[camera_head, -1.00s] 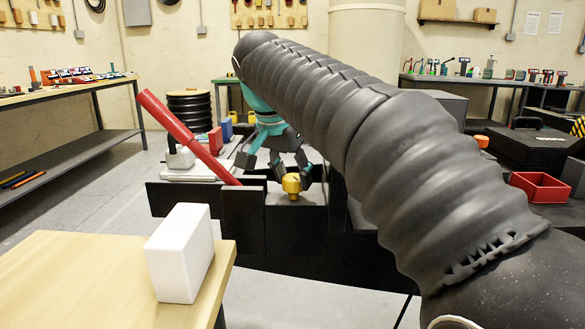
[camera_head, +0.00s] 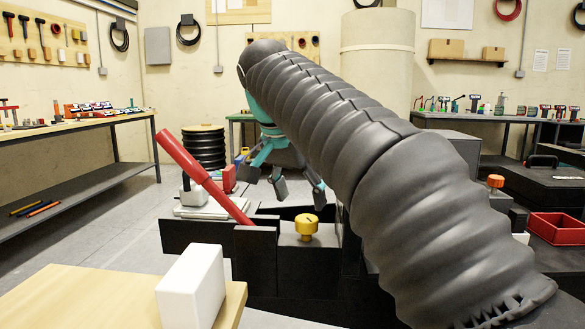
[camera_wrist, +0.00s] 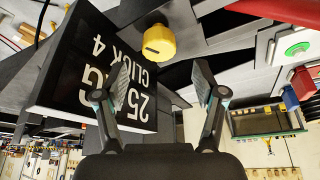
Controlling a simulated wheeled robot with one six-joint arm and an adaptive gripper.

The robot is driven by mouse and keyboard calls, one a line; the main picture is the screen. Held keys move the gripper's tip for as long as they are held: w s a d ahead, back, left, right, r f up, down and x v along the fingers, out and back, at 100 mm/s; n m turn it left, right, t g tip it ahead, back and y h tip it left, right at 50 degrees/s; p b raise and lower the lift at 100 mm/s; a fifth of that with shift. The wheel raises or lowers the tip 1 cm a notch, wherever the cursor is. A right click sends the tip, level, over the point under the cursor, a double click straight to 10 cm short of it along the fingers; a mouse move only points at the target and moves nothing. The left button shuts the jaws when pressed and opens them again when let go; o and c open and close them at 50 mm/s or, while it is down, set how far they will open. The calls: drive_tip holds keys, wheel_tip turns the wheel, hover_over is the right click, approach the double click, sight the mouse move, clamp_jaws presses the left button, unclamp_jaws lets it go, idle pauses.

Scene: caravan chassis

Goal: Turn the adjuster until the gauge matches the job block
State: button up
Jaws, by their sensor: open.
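The adjuster looks to be the yellow knob (camera_head: 306,227) standing on the black chassis (camera_head: 290,258); the wrist view shows it too (camera_wrist: 159,43). My gripper (camera_head: 299,191) is open and empty, above the knob and apart from it. In the wrist view its fingers (camera_wrist: 162,75) are spread, with the knob beyond the tips. A black panel (camera_wrist: 78,68) near the knob carries upside-down white lettering with "CLICK 4" and "25". I cannot tell whether it is the gauge. A plain white block (camera_head: 192,287) stands on the wooden table; I cannot tell whether it is the job block.
A red lever (camera_head: 203,176) slants up from the chassis left of the knob. The wooden table (camera_head: 75,296) is at the front left. A red tray (camera_head: 558,229) lies at the right. A green button (camera_wrist: 297,48) shows in the wrist view. Open floor lies left of the chassis.

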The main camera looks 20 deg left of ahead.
drive_tip(key=v, duration=0.6)
drive_tip(key=shift+r, duration=0.3)
drive_tip(key=shift+s, duration=0.15)
drive_tip(key=shift+s+a, duration=0.1)
